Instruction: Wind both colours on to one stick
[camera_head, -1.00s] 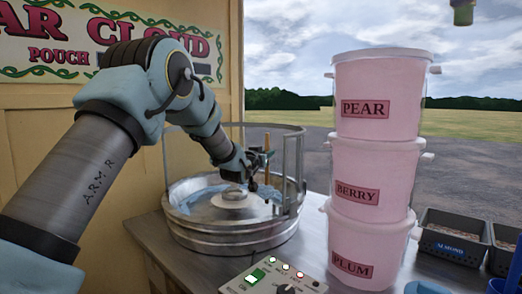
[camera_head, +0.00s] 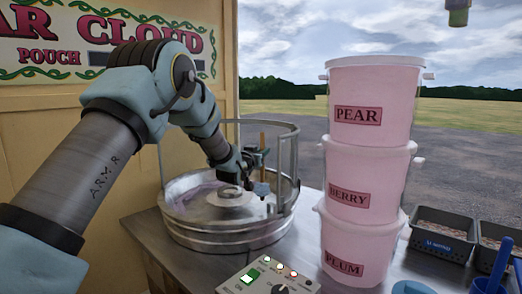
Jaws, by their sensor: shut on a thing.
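The floss machine's round metal bowl (camera_head: 222,238) stands on the counter, with a raised clear guard around its back and right side. A spinner head (camera_head: 231,197) sits at its centre. Pale purple floss (camera_head: 196,190) lies in the left part of the bowl. My gripper (camera_head: 256,166) is inside the bowl's right side, shut on a thin brown stick (camera_head: 263,141) held about upright. A small blue tuft of floss (camera_head: 262,188) is at the stick's lower end. The fingertips are small and partly hidden.
Stacked pink tubs labelled PEAR (camera_head: 372,100), BERRY (camera_head: 368,180) and PLUM (camera_head: 360,245) stand right of the machine. A control panel (camera_head: 270,278) with a green button and small lights is in front. Dark trays (camera_head: 442,240) and a blue scoop (camera_head: 497,268) are at the far right.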

